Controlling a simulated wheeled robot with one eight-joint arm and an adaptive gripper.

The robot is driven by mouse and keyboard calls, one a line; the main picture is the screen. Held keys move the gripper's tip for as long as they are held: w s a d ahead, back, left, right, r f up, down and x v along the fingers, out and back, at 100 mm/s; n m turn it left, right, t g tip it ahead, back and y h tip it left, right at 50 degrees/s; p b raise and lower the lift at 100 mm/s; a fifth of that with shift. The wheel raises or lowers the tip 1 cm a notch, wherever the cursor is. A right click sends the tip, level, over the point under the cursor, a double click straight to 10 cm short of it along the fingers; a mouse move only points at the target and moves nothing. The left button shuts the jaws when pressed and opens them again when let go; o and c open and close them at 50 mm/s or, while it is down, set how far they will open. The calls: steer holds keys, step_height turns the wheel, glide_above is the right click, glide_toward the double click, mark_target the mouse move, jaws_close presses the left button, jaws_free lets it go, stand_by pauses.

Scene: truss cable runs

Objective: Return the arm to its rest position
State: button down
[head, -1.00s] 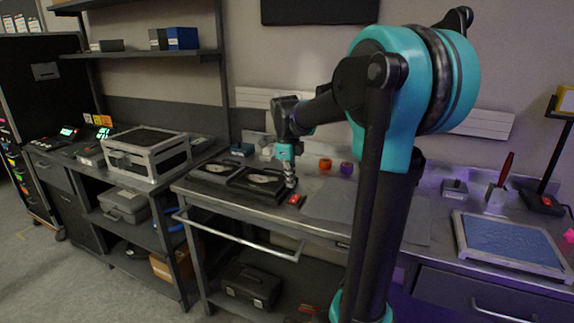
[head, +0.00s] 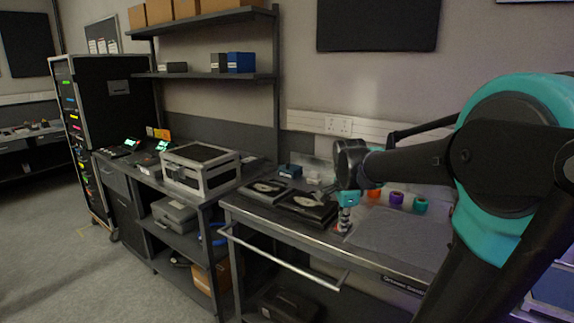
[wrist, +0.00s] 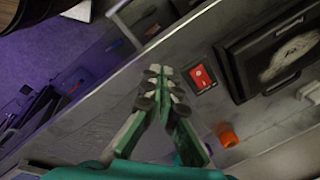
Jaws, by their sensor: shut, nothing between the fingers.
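My arm rises at the right of the head view and reaches left over the workbench (head: 300,238). My gripper (head: 345,222) points down above the bench, just right of the black trays. In the wrist view my gripper (wrist: 164,72) has its fingertips together with nothing between them. A small red item (wrist: 200,78) lies on the bench beside the fingertips, apart from them. A black tray (wrist: 238,72) with a pale oval shape on it lies to its right.
Orange (head: 374,194) and purple (head: 396,198) rolls stand behind my gripper. A grey mat (head: 395,237) lies to its right. A silver-edged case (head: 205,185) sits on the left bench. Shelves (head: 205,75) hang above. Open floor (head: 75,265) lies at left.

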steer(key=s+d+f+n+t, duration=0.1)
steer(key=s+f+n, duration=1.4)
steer(key=n, duration=0.1)
steer(key=shift+s+f+t+y, duration=0.2)
steer(key=shift+s+t+y, duration=0.1)
steer(key=shift+t, duration=0.1)
steer(key=shift+w, duration=0.1)
